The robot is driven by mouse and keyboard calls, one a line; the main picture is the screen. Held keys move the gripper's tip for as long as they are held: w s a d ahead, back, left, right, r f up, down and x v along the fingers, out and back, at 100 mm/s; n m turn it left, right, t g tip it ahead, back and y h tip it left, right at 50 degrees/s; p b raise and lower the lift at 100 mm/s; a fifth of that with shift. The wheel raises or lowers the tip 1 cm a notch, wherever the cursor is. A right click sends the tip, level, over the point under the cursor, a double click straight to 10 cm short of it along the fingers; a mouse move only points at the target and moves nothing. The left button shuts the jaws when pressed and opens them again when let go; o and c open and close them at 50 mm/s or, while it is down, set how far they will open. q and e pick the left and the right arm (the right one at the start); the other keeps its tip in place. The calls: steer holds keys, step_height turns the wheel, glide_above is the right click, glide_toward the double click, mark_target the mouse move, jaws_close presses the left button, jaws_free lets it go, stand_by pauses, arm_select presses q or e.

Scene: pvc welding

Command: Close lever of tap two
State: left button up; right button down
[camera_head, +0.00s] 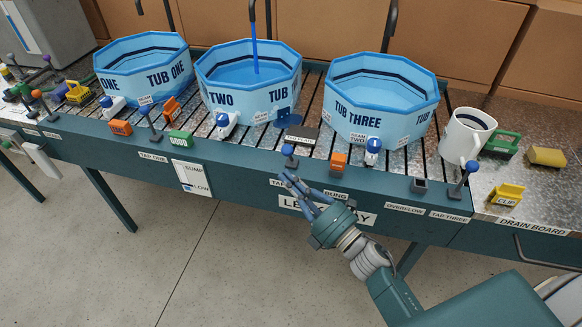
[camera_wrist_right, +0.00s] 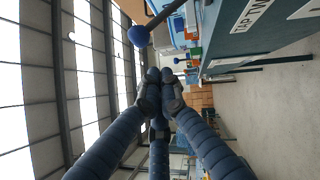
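The lever of tap two, a blue ball knob (camera_head: 288,150) on a dark stem, stands roughly upright on the bench front rim behind the TAP TWO label. In the right wrist view the blue knob (camera_wrist_right: 138,36) is beside and above the fingertips, on a stem running up right. A blue stream (camera_head: 254,40) falls into tub two (camera_head: 247,88), which holds blue water. My right gripper (camera_head: 289,177) is in front of the rim, just below the knob, its fingers partly covering the label. My left gripper is out of view.
Tap one's lever (camera_head: 150,118) and tap three's lever (camera_head: 464,178) stand along the same rim. A mug (camera_head: 467,137) is at right. The floor in front is clear.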

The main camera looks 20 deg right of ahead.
mark_target(290, 155)
steer(key=shift+w+d+r, duration=0.25)
steer(key=shift+w+d, duration=0.1)
steer(key=shift+w, duration=0.3)
steer(key=shift+w+d+r, duration=0.25)
steer(key=shift+w+d, duration=0.05)
steer(key=shift+w, duration=0.3)
steer(key=w+d+r+m+p, duration=0.1)
steer(key=p, duration=0.3)
steer(key=w+r+m+g+h+p, duration=0.1)
steer(key=m+p, duration=0.1)
steer(key=p, duration=0.2)
steer(key=w+d+r+m+g+p, duration=0.1)
steer(key=r+p, duration=0.1)
steer(key=p, duration=0.3)
steer(key=shift+w+d+m+h, duration=0.3)
steer(key=shift+w+h, duration=0.05)
steer(key=shift+h, duration=0.05)
steer(key=shift+f, duration=0.1)
